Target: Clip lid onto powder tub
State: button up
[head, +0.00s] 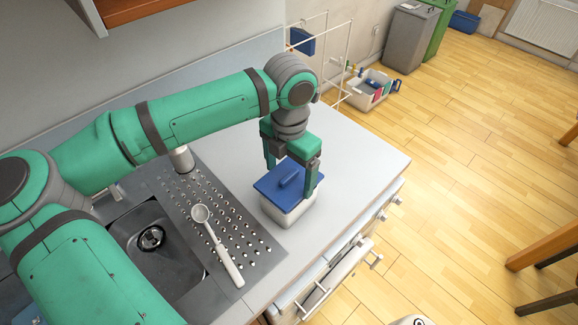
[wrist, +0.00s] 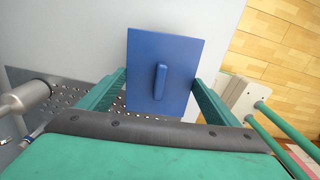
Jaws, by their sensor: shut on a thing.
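The powder tub (head: 288,211) is a white box standing on the counter beside the perforated drainer. The blue lid (head: 278,184), a flat rectangle with a raised bar handle, lies over the top of the tub. In the wrist view the lid (wrist: 160,75) fills the middle and hides the tub's opening. My gripper (head: 293,178) points down over the tub, with one finger at each side, and is shut on the lid or the tub's upper sides. Whether the lid's edge is fully seated on the rim I cannot tell.
A white scoop (head: 219,245) lies on the perforated drainer (head: 180,200) left of the tub, near the sink (head: 160,258). The counter (head: 350,170) is clear to the right and behind. A drawer (head: 338,275) stands open below the front edge.

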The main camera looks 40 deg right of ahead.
jog(key=shift+f, duration=0.7)
jog(key=shift+f, duration=1)
dwell(1.0)
jog(key=o, duration=0.9)
jog(key=shift+o, duration=0.2)
jog(key=shift+r, duration=3.55)
